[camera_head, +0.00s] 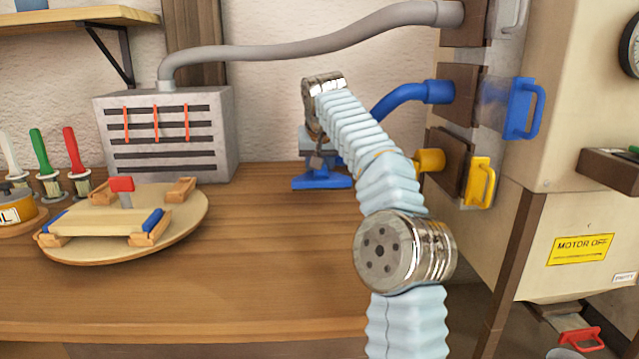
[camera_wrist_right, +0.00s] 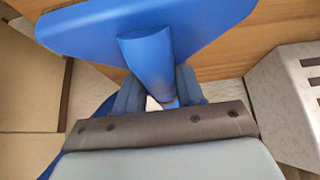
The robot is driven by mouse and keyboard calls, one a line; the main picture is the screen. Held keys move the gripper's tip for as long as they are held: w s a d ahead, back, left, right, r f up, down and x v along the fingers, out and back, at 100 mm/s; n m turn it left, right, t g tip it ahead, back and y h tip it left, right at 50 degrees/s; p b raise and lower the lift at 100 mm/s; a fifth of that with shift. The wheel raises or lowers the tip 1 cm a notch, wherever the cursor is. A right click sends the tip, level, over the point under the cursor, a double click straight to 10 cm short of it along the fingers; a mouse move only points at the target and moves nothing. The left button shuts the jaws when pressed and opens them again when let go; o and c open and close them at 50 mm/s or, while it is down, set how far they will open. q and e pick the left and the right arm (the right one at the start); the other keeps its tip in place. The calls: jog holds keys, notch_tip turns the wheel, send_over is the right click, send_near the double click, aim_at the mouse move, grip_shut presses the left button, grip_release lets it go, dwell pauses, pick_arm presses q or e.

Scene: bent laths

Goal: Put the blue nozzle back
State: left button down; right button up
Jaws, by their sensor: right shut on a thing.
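The blue nozzle (camera_head: 320,182) has a wide flat head and shows beyond my right arm, by the back of the wooden bench. In the right wrist view its wide head (camera_wrist_right: 150,25) fills the top and its neck (camera_wrist_right: 147,62) runs down between my fingers. My right gripper (camera_head: 318,158) is shut on that neck; it also shows in the right wrist view (camera_wrist_right: 157,92). A blue hose (camera_head: 398,97) runs from the machine's blue collar down behind my arm, which hides part of it. I cannot tell whether the nozzle touches the bench. My left gripper is not in view.
A grey slotted box (camera_head: 165,130) with a grey hose (camera_head: 300,48) stands at the back left. A round board (camera_head: 185,222) carries a clamped lath. The cream machine (camera_head: 575,90) with blue (camera_head: 522,108) and yellow (camera_head: 479,182) handles stands right. The bench's middle front is clear.

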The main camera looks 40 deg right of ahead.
jog(key=shift+x, duration=1.15)
jog(key=f, duration=0.2)
jog(key=d+f+b, duration=0.1)
jog(key=shift+w+f, duration=0.2)
jog(key=shift+w, duration=0.1)
jog(key=shift+a+f, duration=0.1)
jog(key=shift+f, duration=0.2)
jog(key=shift+f, duration=0.1)
jog(key=o, duration=0.9)
jog(key=shift+o, duration=0.2)
jog(key=shift+r, duration=0.3)
jog(key=p+v, duration=0.1)
jog(key=v, duration=1)
jog(key=shift+s+a+r, duration=0.15)
jog(key=shift+r, duration=0.15)
